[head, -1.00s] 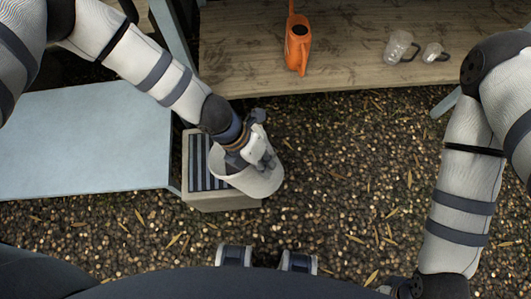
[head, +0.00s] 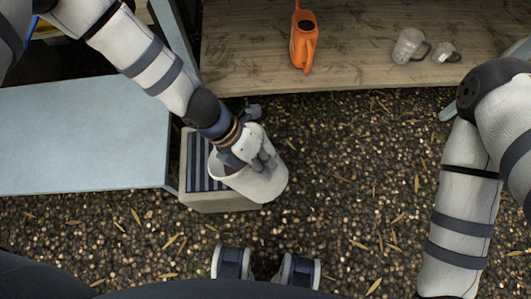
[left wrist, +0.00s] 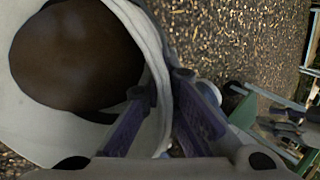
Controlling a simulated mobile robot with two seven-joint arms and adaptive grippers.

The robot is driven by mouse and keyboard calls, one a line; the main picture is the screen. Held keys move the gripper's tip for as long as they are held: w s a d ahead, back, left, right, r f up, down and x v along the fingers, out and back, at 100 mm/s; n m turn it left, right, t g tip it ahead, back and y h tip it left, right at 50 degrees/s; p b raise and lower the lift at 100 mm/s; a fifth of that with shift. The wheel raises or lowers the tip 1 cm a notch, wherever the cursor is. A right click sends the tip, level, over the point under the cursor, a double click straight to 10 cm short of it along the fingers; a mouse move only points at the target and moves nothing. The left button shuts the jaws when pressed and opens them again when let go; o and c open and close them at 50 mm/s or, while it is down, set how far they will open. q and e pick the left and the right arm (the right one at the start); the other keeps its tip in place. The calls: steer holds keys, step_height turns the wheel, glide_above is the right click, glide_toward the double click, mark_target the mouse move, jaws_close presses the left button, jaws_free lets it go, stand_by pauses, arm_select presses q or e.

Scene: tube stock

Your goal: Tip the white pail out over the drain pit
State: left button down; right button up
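The white pail (head: 268,184) hangs tilted from my left gripper (head: 254,158), its mouth turned to the left in the head view. In the left wrist view, the gripper (left wrist: 165,105) has one finger inside the pail (left wrist: 152,28) and one outside, shut on its wall near the rim. A smooth dark brown surface (left wrist: 75,55) shows inside the pail. The drain pit (head: 222,203) is a low grey block with a dark slatted grate (head: 195,160) on top. The pail's mouth overlaps the grate's right side, and its base reaches past the block. My right gripper is out of view.
A pale blue table (head: 80,135) stands left of the pit. Gravel with leaves (head: 350,180) lies open to the right.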

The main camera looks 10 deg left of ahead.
mark_target(259, 159)
arm_select(q)
steer(key=shift+w+b, duration=0.1)
steer(key=shift+b, duration=0.3)
steer(key=shift+w+a+r+g+h+b, duration=0.15)
steer(key=shift+a+r+g+h+b, duration=0.2)
steer(key=shift+r+h, duration=0.3)
steer(key=shift+w+a+r+g+h+b, duration=0.15)
steer(key=shift+a+r+h+b, duration=0.25)
steer(key=shift+r+h, duration=0.25)
steer(key=w+a+r+g+h+b, duration=0.2)
steer(key=w+a+r+h+b, duration=0.1)
steer(key=a+r+h+b, duration=0.3)
steer(key=shift+w+a+r+n+g+h+b, duration=0.25)
steer(key=shift+a+n+g+h+b, duration=0.15)
steer(key=shift+a+h+b, duration=0.5)
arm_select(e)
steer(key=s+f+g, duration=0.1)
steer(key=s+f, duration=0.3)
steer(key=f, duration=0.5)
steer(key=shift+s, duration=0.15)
arm_select(q)
steer(key=shift+a, duration=0.2)
stand_by(1.4)
